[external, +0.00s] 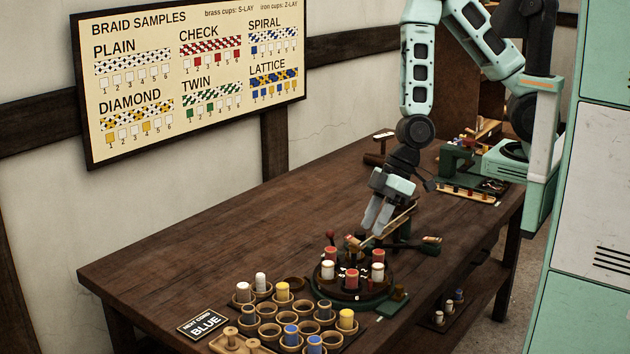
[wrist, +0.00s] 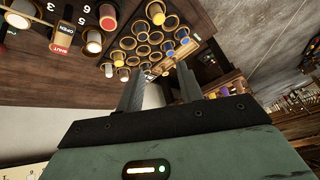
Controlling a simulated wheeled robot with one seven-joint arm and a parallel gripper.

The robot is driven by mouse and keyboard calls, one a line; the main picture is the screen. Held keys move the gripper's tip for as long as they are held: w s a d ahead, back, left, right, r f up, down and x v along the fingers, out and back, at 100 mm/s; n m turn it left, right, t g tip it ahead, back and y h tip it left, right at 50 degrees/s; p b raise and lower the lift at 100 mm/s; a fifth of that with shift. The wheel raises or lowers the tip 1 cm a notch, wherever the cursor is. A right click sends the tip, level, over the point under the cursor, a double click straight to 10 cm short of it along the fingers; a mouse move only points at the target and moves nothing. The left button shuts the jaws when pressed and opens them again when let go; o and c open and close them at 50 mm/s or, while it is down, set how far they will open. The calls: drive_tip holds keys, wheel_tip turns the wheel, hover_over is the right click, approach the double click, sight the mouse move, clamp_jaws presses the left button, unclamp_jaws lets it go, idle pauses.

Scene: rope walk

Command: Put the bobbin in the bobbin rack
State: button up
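The bobbin rack, a group of wooden cups (external: 267,304), stands at the table's front end; some cups are empty, others hold white (external: 243,292), yellow (external: 346,319) and blue (external: 291,335) bobbins. It also shows at top centre in the wrist view (wrist: 143,50). A round dark carousel behind it carries red (external: 351,279) and white (external: 377,273) bobbins; one white-ended bobbin (wrist: 93,42) shows in the wrist view. Which bobbin the task means I cannot tell. My gripper (external: 376,226) hangs above the carousel's back side. Its fingers (wrist: 160,75) are apart, with nothing seen between them.
A green machine (external: 465,160) stands at the back. The table's left half (external: 200,245) is clear.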

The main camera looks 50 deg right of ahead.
drive_tip(key=s+d+r+m+g+h, duration=0.1)
drive_tip(key=s+d+r+h, duration=0.1)
drive_tip(key=d+r, duration=0.5)
drive_tip(key=s+d+r+m+h, duration=0.2)
drive_tip(key=s+d+r+h, duration=0.1)
drive_tip(key=d+r, duration=0.4)
drive_tip(key=shift+s+d+r+g, duration=0.25)
drive_tip(key=shift+s+r+g, duration=0.15)
drive_tip(key=shift+s, duration=0.15)
wheel_tip(320, 180, down, 7)
drive_tip(key=b, duration=0.6)
drive_tip(key=shift+r+b, duration=0.15)
drive_tip(key=shift+b, duration=0.2)
